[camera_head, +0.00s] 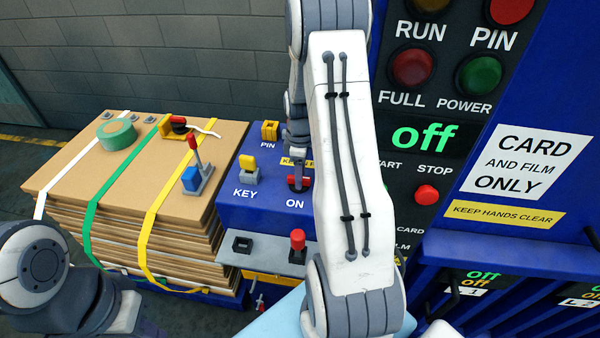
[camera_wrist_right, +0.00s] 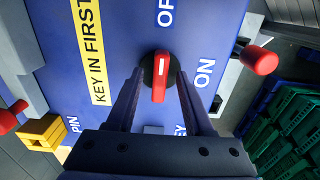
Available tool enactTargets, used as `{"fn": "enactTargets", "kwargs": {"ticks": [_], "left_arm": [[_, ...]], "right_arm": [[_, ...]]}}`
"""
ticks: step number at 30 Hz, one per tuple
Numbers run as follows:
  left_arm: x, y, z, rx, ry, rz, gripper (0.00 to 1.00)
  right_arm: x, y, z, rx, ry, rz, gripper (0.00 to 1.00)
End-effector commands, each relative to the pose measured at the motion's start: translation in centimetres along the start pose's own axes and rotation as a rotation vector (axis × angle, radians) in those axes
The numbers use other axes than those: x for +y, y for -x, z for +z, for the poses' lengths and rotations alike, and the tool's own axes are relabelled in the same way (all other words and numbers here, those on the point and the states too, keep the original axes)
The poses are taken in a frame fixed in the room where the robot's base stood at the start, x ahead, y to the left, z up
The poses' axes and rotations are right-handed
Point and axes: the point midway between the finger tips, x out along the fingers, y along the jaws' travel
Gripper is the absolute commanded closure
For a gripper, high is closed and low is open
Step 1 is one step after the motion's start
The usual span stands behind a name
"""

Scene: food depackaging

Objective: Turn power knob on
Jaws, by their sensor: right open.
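The red power knob (camera_wrist_right: 159,78) has a white mark and sits on the blue panel between the OFF and ON labels in the right wrist view. Its long axis runs nearly up and down in that picture. In the head view the knob (camera_head: 299,184) shows small above the word ON, partly covered. My right gripper (camera_wrist_right: 158,88) is open, with one finger on each side of the knob; I cannot tell whether they touch it. In the head view my right arm hides much of the panel. My left arm shows at the lower left, its gripper out of view.
A yellow key piece (camera_head: 248,163) and a yellow pin piece (camera_head: 270,131) stand near the knob. A red-topped lever (camera_head: 297,240) is on the grey ledge below. The large display (camera_head: 423,138) reads "off". Strapped cardboard (camera_head: 130,185) is stacked at left.

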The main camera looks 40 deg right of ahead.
Motion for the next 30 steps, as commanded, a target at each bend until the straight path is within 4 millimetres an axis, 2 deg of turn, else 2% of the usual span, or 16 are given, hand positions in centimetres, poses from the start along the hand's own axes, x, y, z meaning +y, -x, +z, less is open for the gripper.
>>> {"fn": "enactTargets", "kwargs": {"ticks": [5, 6, 9, 20, 30], "left_arm": [[0.00, -0.02, 0.00, 0.000, 0.000, 0.000, 1.00], [0.00, -0.02, 0.00, 0.000, 0.000, 0.000, 1.00], [0.00, -0.02, 0.00, 0.000, 0.000, 0.000, 1.00], [-0.01, -0.07, 0.00, 0.000, 0.000, 0.000, 1.00], [-0.03, -0.37, 0.02, 0.000, 0.001, 0.000, 1.00]], "right_arm": [[-0.01, -0.02, 0.01, 0.000, 0.000, 0.000, 0.47], [0.00, -0.01, 0.01, 0.000, 0.000, 0.000, 0.63], [0.00, 0.00, 0.02, 0.000, 0.000, 0.000, 1.00], [-0.01, 0.01, 0.02, 0.000, -0.028, 0.000, 1.00], [-0.06, -0.01, 0.00, 0.000, -0.227, 0.000, 1.00]]}}
